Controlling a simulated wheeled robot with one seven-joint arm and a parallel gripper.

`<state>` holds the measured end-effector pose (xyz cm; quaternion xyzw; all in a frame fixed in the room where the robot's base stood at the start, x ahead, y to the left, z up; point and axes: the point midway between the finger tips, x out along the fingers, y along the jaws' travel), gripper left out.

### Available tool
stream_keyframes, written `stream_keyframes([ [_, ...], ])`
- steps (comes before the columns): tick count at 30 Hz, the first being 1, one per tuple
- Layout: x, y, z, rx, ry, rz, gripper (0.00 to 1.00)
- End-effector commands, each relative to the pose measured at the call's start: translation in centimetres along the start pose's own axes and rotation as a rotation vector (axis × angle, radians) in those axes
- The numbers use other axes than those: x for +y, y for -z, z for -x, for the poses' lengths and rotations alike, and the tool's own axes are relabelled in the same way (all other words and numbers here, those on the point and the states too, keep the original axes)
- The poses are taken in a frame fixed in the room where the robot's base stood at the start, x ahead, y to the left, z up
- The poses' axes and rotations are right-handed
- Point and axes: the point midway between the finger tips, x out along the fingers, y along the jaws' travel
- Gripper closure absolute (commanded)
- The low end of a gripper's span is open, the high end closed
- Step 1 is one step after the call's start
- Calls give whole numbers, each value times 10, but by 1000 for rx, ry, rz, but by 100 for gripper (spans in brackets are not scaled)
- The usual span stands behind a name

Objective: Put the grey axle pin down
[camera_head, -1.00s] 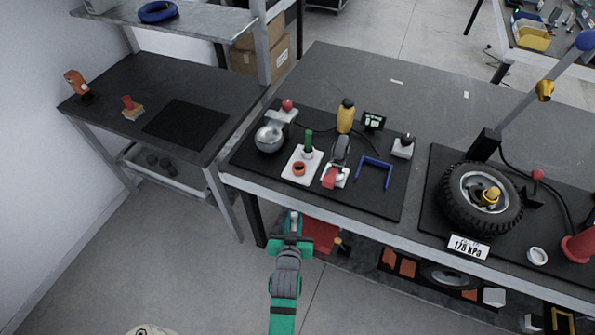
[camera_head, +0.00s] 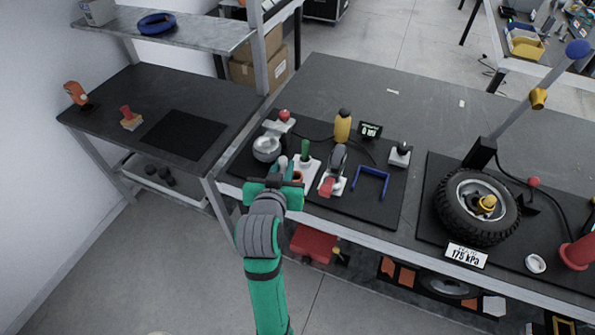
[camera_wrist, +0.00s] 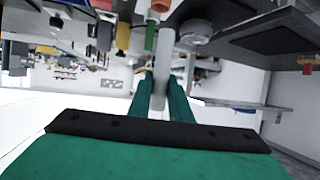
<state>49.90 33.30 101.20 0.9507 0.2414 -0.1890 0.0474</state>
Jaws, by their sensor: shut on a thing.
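The grey axle pin (camera_wrist: 161,62) is a plain straight rod in the wrist view, held between my two green fingers. My gripper (camera_wrist: 163,92) is shut on it. In the head view my gripper (camera_head: 280,174) is over the near edge of the black mat (camera_head: 378,206), left of the white block with the green peg (camera_head: 306,150). The grey tip of the pin shows just above the fingers there. I cannot tell whether the pin touches anything.
A silver ball-shaped part (camera_head: 266,148) lies close behind my gripper. An orange ring (camera_head: 297,177) is partly hidden beside it. A red-ended clamp (camera_head: 330,180), a blue bracket (camera_head: 370,181) and a yellow bottle (camera_head: 343,126) stand to the right. The bench's back (camera_head: 420,110) is mostly bare.

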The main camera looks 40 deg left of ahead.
Motion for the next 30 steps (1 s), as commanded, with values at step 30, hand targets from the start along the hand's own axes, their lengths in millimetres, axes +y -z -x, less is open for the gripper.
stream_keyframes([
  [30, 16, -61, -148, -2, 2, 1, 100],
])
